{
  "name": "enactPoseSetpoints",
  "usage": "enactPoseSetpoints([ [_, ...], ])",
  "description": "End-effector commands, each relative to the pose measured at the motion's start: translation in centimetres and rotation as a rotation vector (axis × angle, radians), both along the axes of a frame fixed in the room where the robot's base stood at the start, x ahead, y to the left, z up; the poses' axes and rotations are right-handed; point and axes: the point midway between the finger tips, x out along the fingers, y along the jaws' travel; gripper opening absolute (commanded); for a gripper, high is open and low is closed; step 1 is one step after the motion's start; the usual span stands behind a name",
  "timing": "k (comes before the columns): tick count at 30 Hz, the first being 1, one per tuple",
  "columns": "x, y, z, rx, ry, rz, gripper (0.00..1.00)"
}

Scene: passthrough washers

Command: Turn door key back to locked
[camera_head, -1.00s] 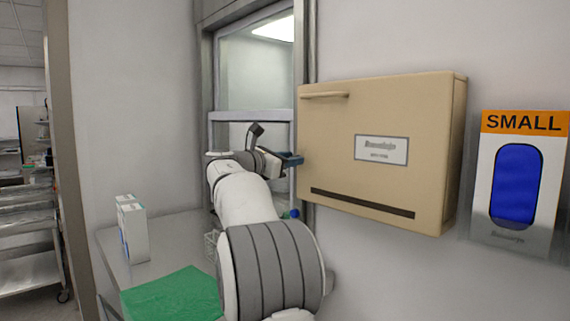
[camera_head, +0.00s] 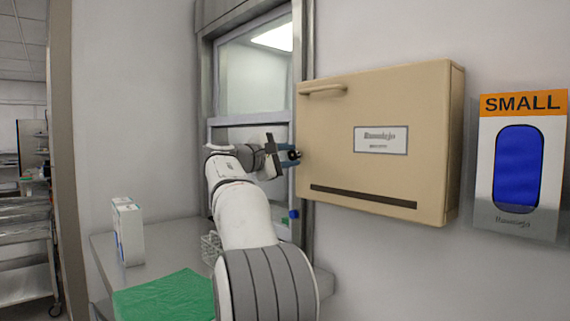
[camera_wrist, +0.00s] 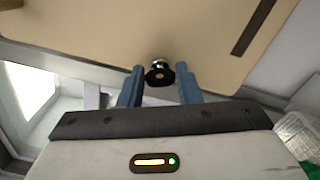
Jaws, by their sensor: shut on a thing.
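The door key (camera_wrist: 160,76), a dark round head with a bright metal part behind it, shows in the wrist view between my blue fingertips. It also shows in the head view as a small dark knob (camera_head: 294,155) by the left edge of the beige wall box. My gripper (camera_wrist: 160,88) is shut on the key, one finger on each side. In the head view my gripper (camera_head: 289,156) has its fingers one above the other. The lock face behind the key is mostly hidden. The pass-through door (camera_head: 255,75) with its glass pane stands left of the box.
The beige wall box (camera_head: 330,130) is close to my gripper on the right. A blue-and-white "SMALL" dispenser (camera_head: 518,170) hangs further right. Below left, a steel counter (camera_head: 165,255) holds a white carton (camera_head: 128,230), a green cloth (camera_head: 165,295) and a wire rack (camera_head: 211,247).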

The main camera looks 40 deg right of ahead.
Motion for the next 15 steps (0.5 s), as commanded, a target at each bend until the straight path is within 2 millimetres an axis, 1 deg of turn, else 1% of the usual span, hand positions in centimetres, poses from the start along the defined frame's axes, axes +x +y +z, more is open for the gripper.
enactPoseSetpoints([
  [1, -0.02, -0.04, -0.41, 0.004, -0.041, -0.003, 0.08],
  [6, -0.04, -0.02, -0.40, 0.014, -0.176, -0.002, 0.08],
  [15, -0.05, 0.00, -0.35, 0.027, -0.339, -0.002, 0.08],
])
